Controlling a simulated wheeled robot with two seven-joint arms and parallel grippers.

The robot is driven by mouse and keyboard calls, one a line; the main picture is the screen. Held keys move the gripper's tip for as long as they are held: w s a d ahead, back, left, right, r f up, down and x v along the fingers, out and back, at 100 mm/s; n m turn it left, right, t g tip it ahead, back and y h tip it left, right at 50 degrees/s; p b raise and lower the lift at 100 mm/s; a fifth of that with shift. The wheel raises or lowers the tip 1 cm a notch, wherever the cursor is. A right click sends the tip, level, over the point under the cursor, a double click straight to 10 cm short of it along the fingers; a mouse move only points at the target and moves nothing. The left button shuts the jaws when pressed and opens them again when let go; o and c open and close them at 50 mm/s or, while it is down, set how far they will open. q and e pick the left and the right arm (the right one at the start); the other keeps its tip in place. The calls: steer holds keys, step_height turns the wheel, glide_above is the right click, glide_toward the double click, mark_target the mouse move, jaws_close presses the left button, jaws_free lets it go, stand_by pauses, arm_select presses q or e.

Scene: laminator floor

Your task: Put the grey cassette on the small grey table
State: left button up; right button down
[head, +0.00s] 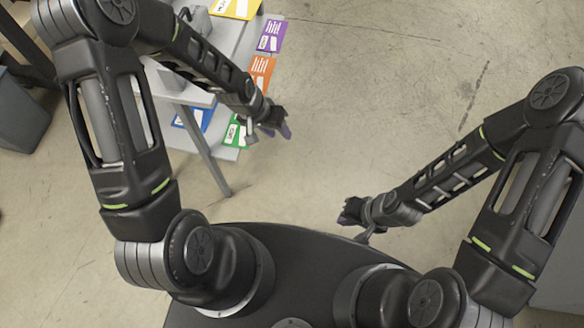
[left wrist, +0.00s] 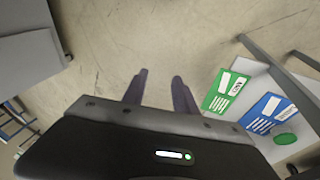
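My left gripper (head: 275,122) is beside the right edge of a light grey shelved table. In the left wrist view its two fingers (left wrist: 156,85) are apart, with only bare floor between them. A grey object (head: 197,19) on the table top is partly hidden by my left arm; I cannot tell whether it is the grey cassette. No other cassette can be made out. I cannot tell whether the light grey table (head: 228,42) is the small grey table. My right gripper (head: 350,213) is low over the floor near my base, and its fingers are too small to read.
Cards in yellow (head: 236,8), purple (head: 270,36), orange (head: 261,72), green (head: 236,133) and blue (head: 193,119) lie along the table's levels. A grey bin (head: 22,112) stands at the far left. A grey surface (left wrist: 30,55) shows in the left wrist view. Floor to the right is clear.

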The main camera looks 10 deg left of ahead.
arm_select(q)
steer(key=s+d+f+n, duration=0.1)
steer(key=s+d+f, duration=0.3)
steer(key=s, duration=0.4)
steer(key=s+d+f+n+g+h, duration=0.1)
steer(key=s+d+f, duration=0.3)
steer(key=s, duration=0.5)
steer(key=shift+d+f+g, duration=0.15)
steer(key=shift+f+g, duration=0.15)
steer(key=shift+f, duration=0.2)
steer(key=shift+o, duration=0.5)
